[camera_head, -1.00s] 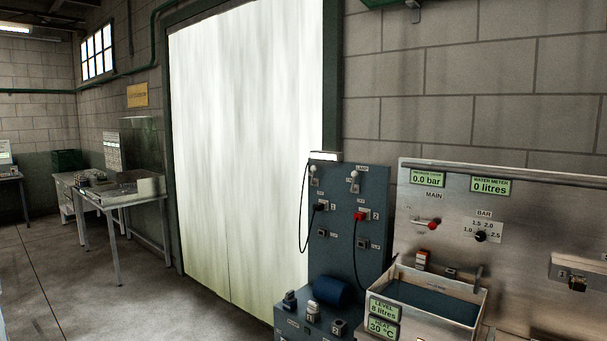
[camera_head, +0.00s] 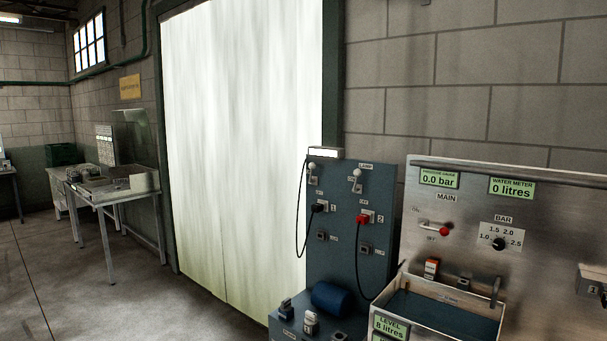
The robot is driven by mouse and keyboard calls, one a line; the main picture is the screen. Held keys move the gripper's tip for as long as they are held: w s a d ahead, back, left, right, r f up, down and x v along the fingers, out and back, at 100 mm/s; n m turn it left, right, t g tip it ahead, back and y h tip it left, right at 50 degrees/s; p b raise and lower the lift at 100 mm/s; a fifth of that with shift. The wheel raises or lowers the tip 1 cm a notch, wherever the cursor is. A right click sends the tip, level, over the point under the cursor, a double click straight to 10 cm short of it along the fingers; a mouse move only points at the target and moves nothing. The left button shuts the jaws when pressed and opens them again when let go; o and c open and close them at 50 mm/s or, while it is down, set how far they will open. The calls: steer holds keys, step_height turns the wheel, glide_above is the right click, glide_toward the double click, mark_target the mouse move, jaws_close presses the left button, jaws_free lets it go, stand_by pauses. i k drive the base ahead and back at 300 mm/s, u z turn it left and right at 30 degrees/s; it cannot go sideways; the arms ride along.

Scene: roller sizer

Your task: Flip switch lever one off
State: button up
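A blue-grey switch panel (camera_head: 340,215) stands in front of the wall, right of the bright doorway. Two small levers with pale round knobs sit near its top, a left lever (camera_head: 312,171) and a right lever (camera_head: 357,176). Both knobs appear to point up, but the labels by them are too small to read. Below the left lever, a black plug (camera_head: 318,207) sits beside a "1". Below the right lever, a red plug (camera_head: 364,218) sits beside a "2". My gripper is not in view.
A steel panel (camera_head: 540,215) with gauges, a red-knobbed lever (camera_head: 444,231) and a black dial (camera_head: 498,244) stands at right. A water tank (camera_head: 400,279) juts out before it. A blue roller (camera_head: 330,296) lies below the switch panel. The floor (camera_head: 130,285) at left is clear.

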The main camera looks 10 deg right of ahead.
mark_target(312, 166)
steer(key=u, duration=0.85)
steer(key=i, duration=1.3)
steer(key=z, duration=0.6)
